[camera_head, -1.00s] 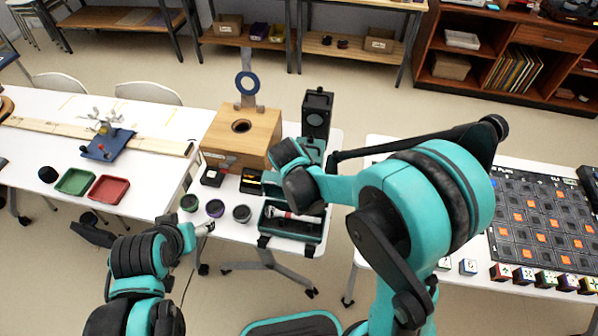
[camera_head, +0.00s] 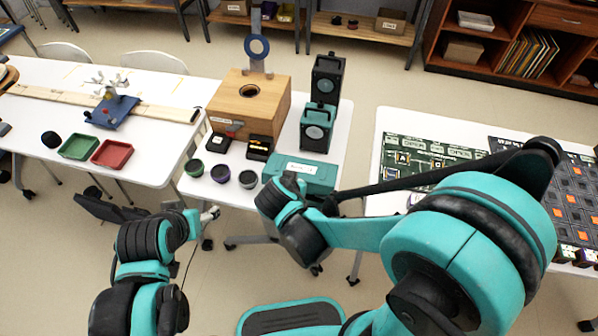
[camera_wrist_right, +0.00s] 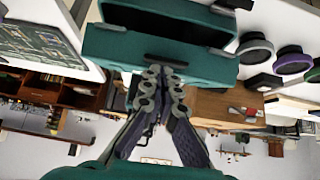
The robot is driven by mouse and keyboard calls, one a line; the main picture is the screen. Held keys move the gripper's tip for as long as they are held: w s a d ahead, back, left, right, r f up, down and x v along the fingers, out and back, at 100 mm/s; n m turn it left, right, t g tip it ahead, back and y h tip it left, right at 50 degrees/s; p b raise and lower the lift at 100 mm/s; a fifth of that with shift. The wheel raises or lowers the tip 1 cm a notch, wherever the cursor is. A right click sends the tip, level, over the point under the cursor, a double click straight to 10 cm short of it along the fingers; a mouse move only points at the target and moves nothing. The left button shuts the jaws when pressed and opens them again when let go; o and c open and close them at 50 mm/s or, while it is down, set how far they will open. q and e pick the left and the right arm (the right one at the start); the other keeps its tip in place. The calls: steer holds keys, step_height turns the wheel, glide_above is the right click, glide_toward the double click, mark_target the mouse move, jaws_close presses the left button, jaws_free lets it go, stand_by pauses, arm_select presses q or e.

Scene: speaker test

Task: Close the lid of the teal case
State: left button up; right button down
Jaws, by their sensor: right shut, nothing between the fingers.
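The teal case (camera_head: 300,166) is at the front right of the middle table in the head view. Its labelled teal lid lies down over it, and the inside no longer shows. My right wrist covers its front left, so I cannot tell whether the lid is flush. In the right wrist view the teal case (camera_wrist_right: 110,47) fills the upper middle, with a dark recess above. My right gripper (camera_wrist_right: 162,72) is shut and empty, its fingertips at or close to the case's edge. My left gripper (camera_head: 211,214) is low, off the table's front edge; its fingers are too small to judge.
Three round pots (camera_head: 220,173) stand left of the case. Behind are a wooden box (camera_head: 225,105), a teal speaker (camera_head: 316,130) and a dark speaker (camera_head: 327,78). A board with orange squares (camera_head: 572,200) lies on the right table. A floor gap separates the tables.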

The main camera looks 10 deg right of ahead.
arm_select(q)
step_height(320, 180, down, 6)
steer(key=b, duration=0.5)
steer(key=shift+f+b, duration=0.15)
steer(key=shift+b, duration=0.15)
arm_select(e)
steer(key=s+a+f, duration=0.1)
steer(key=s+f, duration=0.2)
steer(key=f, duration=0.4)
steer(key=shift+s+a, duration=0.2)
steer(key=shift+f, duration=0.1)
steer(key=shift+f, duration=0.1)
